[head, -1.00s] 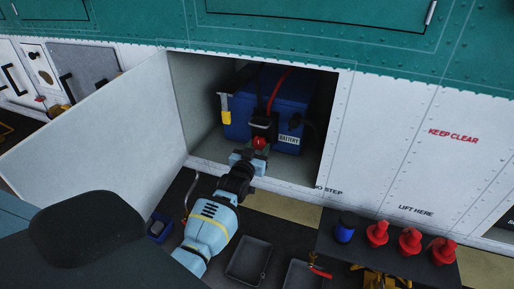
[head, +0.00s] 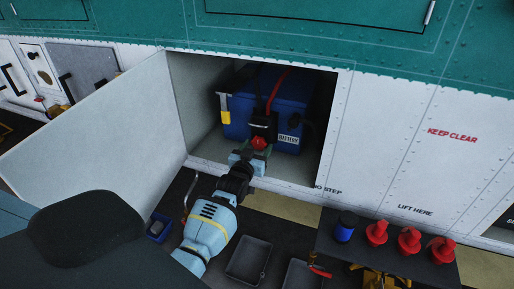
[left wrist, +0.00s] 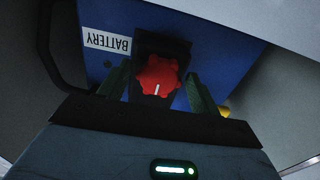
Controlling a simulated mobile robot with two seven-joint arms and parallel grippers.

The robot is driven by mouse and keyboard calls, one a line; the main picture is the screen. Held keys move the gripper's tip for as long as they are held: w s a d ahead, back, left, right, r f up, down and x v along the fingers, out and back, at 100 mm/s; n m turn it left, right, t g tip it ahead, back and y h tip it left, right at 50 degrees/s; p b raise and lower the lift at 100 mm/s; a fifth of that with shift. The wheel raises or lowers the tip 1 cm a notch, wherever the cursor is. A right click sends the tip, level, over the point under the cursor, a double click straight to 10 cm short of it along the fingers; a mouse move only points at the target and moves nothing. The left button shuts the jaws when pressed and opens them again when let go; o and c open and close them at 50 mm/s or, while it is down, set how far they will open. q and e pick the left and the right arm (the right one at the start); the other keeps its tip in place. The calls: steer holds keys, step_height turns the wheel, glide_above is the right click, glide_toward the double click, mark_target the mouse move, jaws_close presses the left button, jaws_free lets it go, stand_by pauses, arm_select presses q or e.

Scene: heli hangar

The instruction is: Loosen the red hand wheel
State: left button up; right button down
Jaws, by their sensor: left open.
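The red hand wheel (head: 259,143) sits on a dark block at the front of the blue battery (head: 292,108), inside the open bay. In the left wrist view the lobed wheel (left wrist: 158,75) faces me, with a white mark on its lower part pointing down. My left gripper (head: 252,156) is at the wheel. Its two greenish fingers (left wrist: 160,90) are open, one on each side of the wheel, with a gap visible on both sides. The battery (left wrist: 220,60) fills the background there, with an upside-down label. My right gripper is not in view.
The bay's white door (head: 105,135) stands open at left. A yellow-tagged part (head: 225,115) hangs left of the battery, and a red cable (head: 278,88) runs above the wheel. Grey trays (head: 248,260) and a dark stand with red plugs (head: 409,240) are below right.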

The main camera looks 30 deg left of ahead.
arm_select(q)
steer(key=v, duration=0.7)
steer(key=shift+s+p, duration=0.25)
steer(key=shift+p, duration=0.05)
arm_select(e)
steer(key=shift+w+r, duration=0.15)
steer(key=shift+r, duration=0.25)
arm_select(q)
steer(key=s+d+f+m+g+h, duration=0.1)
steer(key=s+d+f, duration=0.5)
steer(key=s, duration=0.7)
steer(key=s+d+f+m+g+h+p, duration=0.1)
steer(key=s+d+f, duration=0.5)
steer(key=s, duration=0.7)
steer(key=s+d+f+m+g+h+p, duration=0.1)
steer(key=s+d+f+g+h, duration=0.3)
steer(key=s, duration=0.9)
step_height(320, 180, down, 3)
steer(key=d+m+g, duration=0.1)
steer(key=d+g, duration=0.1)
steer(key=shift+s+r+m+g, duration=0.2)
steer(key=shift+m+g, duration=0.1)
steer(key=shift+m, duration=0.1)
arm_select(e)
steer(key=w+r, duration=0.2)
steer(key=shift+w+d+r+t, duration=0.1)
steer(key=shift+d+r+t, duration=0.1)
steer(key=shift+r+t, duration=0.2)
